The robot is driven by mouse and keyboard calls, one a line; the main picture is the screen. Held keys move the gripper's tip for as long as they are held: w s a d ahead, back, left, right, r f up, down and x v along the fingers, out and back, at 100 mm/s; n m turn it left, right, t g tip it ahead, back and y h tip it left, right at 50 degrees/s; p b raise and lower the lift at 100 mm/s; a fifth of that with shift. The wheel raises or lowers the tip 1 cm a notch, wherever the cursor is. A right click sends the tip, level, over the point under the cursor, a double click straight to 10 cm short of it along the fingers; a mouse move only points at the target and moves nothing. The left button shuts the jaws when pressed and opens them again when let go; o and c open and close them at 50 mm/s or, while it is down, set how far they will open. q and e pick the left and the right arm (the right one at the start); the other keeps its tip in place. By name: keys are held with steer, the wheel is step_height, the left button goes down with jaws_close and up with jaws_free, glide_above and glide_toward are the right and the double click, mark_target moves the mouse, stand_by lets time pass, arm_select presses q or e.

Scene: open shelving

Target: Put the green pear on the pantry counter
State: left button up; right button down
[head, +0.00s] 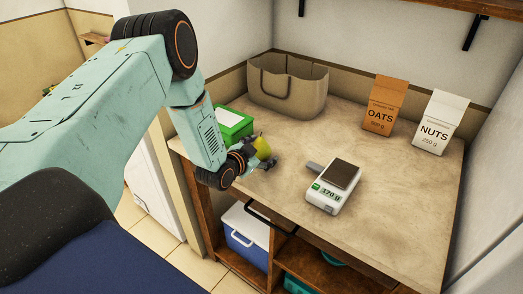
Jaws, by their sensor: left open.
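A yellow-green pear (263,147) shows at the left part of the pantry counter (335,135). My left gripper (268,164) is open, low over the counter's left front area, right beside the pear and partly in front of it. The gripper hides the pear's lower part, so I cannot tell whether they touch or whether the pear rests on the counter. My right gripper is not in view.
A green box (232,125) stands behind my left wrist. A scale (333,187) sits right of the gripper. A fabric bag (287,92), an oats bag (383,108) and a nuts bag (438,122) stand at the back. The counter's right front is clear.

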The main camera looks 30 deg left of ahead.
arm_select(q)
steer(key=shift+a+r, duration=0.1)
steer(key=shift+r, duration=0.15)
steer(key=p+v, duration=0.2)
steer(key=v, duration=0.9)
steer(key=shift+s+r+p, duration=0.1)
steer(key=shift+s+p, duration=0.2)
steer(key=shift+s, duration=0.2)
steer(key=shift+w, duration=0.1)
